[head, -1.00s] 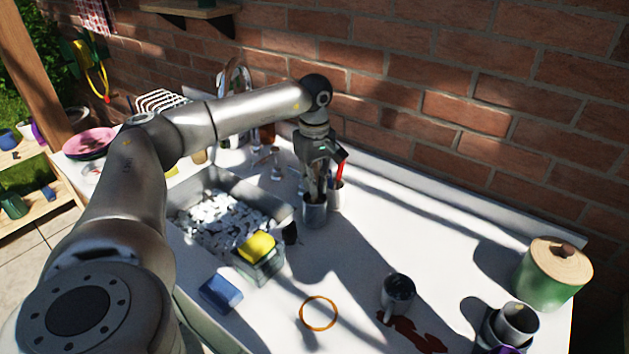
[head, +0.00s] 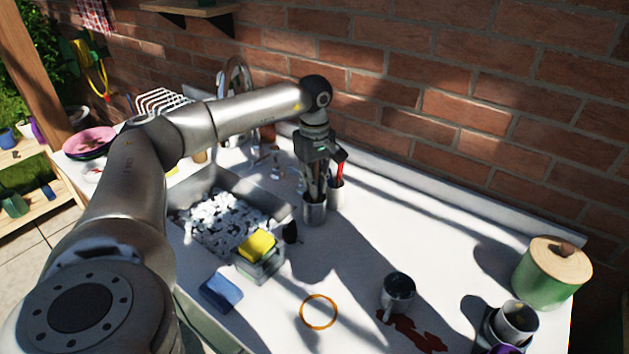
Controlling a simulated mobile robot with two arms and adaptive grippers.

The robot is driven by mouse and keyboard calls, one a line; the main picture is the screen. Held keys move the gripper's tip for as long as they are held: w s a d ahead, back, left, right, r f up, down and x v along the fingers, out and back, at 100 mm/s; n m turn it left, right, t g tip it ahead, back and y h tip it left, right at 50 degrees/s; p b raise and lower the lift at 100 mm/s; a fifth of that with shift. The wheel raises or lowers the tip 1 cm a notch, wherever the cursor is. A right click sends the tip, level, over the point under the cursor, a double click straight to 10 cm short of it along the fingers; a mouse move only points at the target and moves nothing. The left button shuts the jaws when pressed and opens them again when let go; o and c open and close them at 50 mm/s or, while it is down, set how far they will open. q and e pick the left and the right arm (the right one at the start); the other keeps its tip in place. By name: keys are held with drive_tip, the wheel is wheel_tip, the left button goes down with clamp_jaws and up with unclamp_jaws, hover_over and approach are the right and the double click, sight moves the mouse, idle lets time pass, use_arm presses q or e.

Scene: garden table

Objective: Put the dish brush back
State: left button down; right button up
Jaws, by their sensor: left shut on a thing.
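My left gripper (head: 315,184) points down over a grey metal cup (head: 314,212) on the white counter, right of the sink. It is shut on a thin upright thing that I take to be the dish brush; the fingers and the cup rim hide most of it. Its lower end seems to be at or inside the cup mouth, but I cannot tell how deep. A second metal cup (head: 336,198) stands just behind to the right, with a red-handled tool (head: 341,170) in it. My right gripper does not show.
Left of the cup is a sink (head: 190,193) full of foam, with a yellow sponge (head: 257,244) at its near corner. A blue sponge (head: 221,292), an orange ring (head: 319,312), a mug (head: 397,290) by a red-brown spill and a green canister (head: 550,275) stand or lie nearer and right.

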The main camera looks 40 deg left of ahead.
use_arm(q)
drive_tip(key=shift+f, duration=0.4)
drive_tip(key=c, duration=1.8)
unclamp_jaws()
drive_tip(key=shift+r, duration=0.15)
wheel_tip(320, 180, up, 11)
drive_tip(key=p, duration=0.8)
